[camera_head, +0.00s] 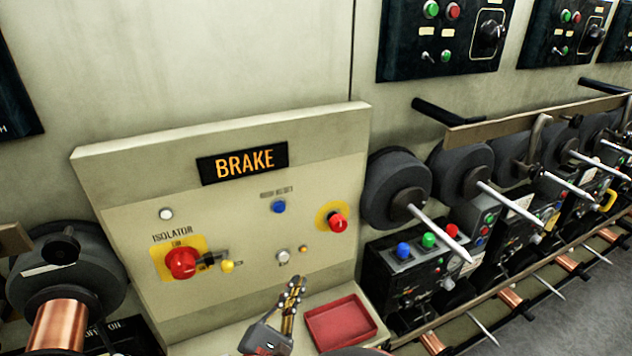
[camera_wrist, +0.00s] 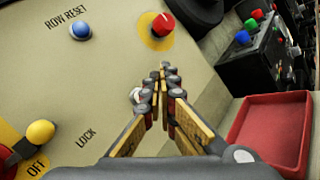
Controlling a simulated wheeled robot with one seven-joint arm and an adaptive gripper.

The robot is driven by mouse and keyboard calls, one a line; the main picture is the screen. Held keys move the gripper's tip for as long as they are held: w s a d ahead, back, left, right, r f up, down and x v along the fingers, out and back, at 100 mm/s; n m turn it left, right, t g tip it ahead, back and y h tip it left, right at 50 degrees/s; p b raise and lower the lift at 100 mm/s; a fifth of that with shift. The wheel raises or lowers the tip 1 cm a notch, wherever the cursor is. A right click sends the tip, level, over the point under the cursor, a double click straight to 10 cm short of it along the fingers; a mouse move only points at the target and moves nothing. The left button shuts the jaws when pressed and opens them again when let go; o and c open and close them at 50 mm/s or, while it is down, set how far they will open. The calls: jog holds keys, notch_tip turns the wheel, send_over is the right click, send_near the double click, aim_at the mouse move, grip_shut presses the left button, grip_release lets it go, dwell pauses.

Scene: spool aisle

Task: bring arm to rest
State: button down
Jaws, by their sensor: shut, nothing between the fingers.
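My gripper (camera_head: 293,284) is in front of the lower part of the brake panel (camera_head: 125,178), just left of the red tray. Its fingers are closed together with nothing between them. In the wrist view my gripper (camera_wrist: 162,70) points up the panel face, with its tips near a white button (camera_wrist: 136,96) that it partly covers. I cannot tell whether the tips touch the panel.
A red tray (camera_head: 341,322) sits on the ledge. Spools and spindles (camera_head: 440,232) jut out at right.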

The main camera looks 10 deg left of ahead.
jog(key=s+d+f+g+h, duration=0.2)
jog(key=d+f+g, duration=0.1)
jog(key=d+f, duration=0.25)
jog(key=s+d+f+m+g, duration=0.4)
jog(key=s+d+m+g, duration=0.7)
jog(key=d, duration=0.3)
jog(key=s+d+r+m+y, duration=0.2)
jog(key=d+r+m+y, duration=0.1)
jog(key=d+r+m, duration=0.2)
jog(key=s+d+r+m+y, duration=0.3)
jog(key=d+r+m, duration=0.3)
jog(key=r+m, duration=0.3)
notch_tip(320, 180, up, 2)
jog(key=shift+r+m+t+y, duration=0.15)
jog(key=shift+m+t+y, duration=0.15)
jog(key=shift+m+y, duration=0.1)
jog(key=c, duration=2.6)
grip_release()
jog(key=shift+s, duration=0.1)
